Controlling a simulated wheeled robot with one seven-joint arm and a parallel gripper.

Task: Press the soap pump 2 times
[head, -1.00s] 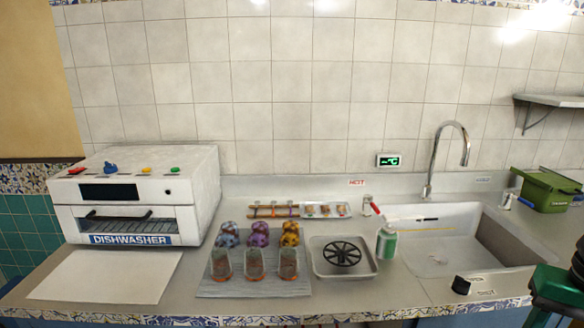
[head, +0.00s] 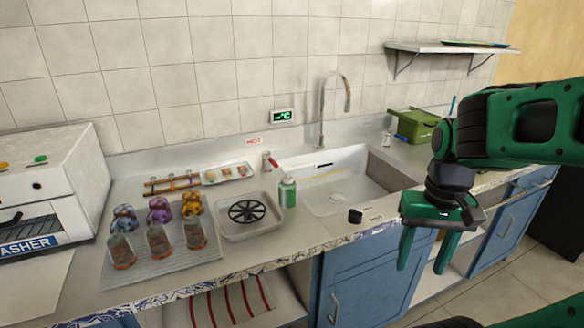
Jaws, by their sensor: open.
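The soap pump (head: 288,193) is a small green-and-white bottle with a pale pump top. It stands upright on the counter in the head view, between the square tray and the sink (head: 340,196). My gripper (head: 424,262) is green and hangs at the right, in front of the counter's edge, with its fingers pointing down. The fingers are apart with nothing between them. It is well to the right of the bottle and does not touch it.
A grey tray with a black round grate (head: 247,212) stands left of the bottle. Several glasses and coloured pots stand on a ribbed mat (head: 150,268). A small black object (head: 355,216) lies near the front edge. A tall faucet (head: 322,115) rises behind the sink.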

